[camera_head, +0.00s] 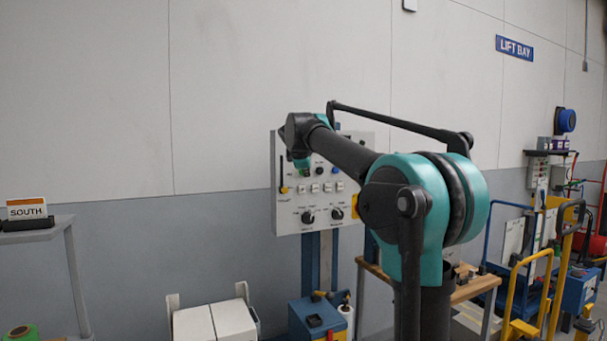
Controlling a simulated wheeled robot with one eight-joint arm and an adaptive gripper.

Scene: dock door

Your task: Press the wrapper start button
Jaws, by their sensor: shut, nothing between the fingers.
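The light grey control panel (285,215) stands on a blue post in front of the wall, at the middle of the head view. It carries two black rotary knobs, a row of pale switches, several small round buttons and a yellow-handled lever on its left side. A small green spot (304,174), perhaps a button, shows just below my arm's teal wrist. Which control is the wrapper start button cannot be read at this size. My arm reaches across the panel's upper part and hides some of it. My gripper's fingers cannot be made out.
A wooden bench (478,287) stands right of the panel, partly behind my arm. White boxes (215,321) and a blue unit (318,318) stand below the panel. A shelf with a SOUTH sign (27,209) is at left. Yellow-handled carts (530,290) crowd the right.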

